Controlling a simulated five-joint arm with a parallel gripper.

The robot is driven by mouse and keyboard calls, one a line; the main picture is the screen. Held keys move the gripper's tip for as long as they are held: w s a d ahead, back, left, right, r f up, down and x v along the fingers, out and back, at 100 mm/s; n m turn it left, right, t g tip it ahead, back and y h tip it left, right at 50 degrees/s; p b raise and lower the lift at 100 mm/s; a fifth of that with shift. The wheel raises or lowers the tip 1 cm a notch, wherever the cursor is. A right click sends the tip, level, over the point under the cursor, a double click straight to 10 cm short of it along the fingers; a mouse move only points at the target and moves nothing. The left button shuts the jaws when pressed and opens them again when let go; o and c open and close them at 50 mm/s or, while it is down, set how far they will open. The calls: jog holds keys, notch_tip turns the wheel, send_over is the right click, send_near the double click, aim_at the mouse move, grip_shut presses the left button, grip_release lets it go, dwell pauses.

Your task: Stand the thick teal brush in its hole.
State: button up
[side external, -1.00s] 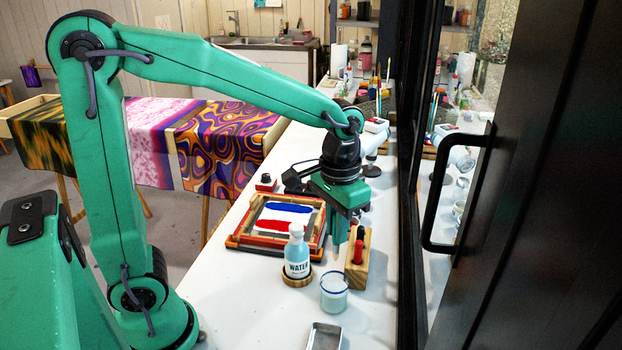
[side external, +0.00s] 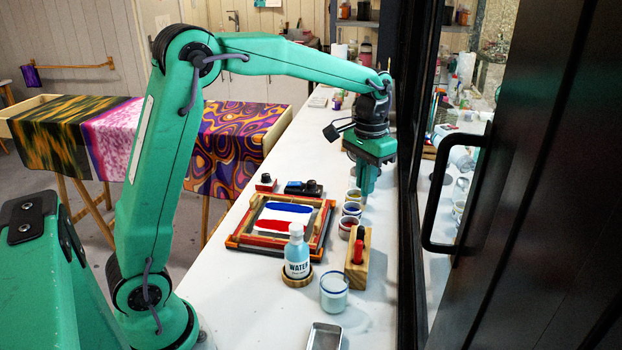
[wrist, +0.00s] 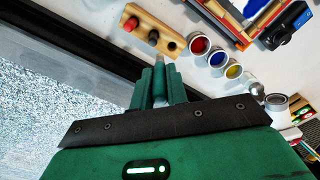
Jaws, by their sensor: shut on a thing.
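My gripper (side external: 364,194) is above the far part of the white table, beyond the wooden block (side external: 350,276). In the wrist view, my gripper (wrist: 161,76) is shut on the thick teal brush (wrist: 159,82), which blends with the teal fingers; its lower end is hard to make out. The wooden block (wrist: 142,15) shows at the top of the wrist view. It holds a red brush (wrist: 131,23) and a dark brush (wrist: 153,36). An empty hole (wrist: 172,46) is at the block's end nearest my gripper.
Red (wrist: 199,45), blue (wrist: 217,59) and yellow (wrist: 234,72) paint pots stand beside the block. A framed screen (side external: 279,250), a water bottle (side external: 297,258) and a glass jar (side external: 334,294) stand nearby. A dark window frame (side external: 408,200) runs along the table's right edge.

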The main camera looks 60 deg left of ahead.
notch_tip(320, 180, down, 5)
jog(key=w+a, duration=0.2)
jog(key=shift+w+a+f, duration=0.2)
jog(key=shift+w, duration=0.05)
jog(key=shift+f, duration=0.2)
dwell(0.3)
jog(key=shift+f, duration=2)
jog(key=shift+f, duration=2.3)
dwell(1.4)
jog(key=o, duration=0.9)
jog(key=shift+r, duration=0.1)
jog(key=shift+r, duration=3.85)
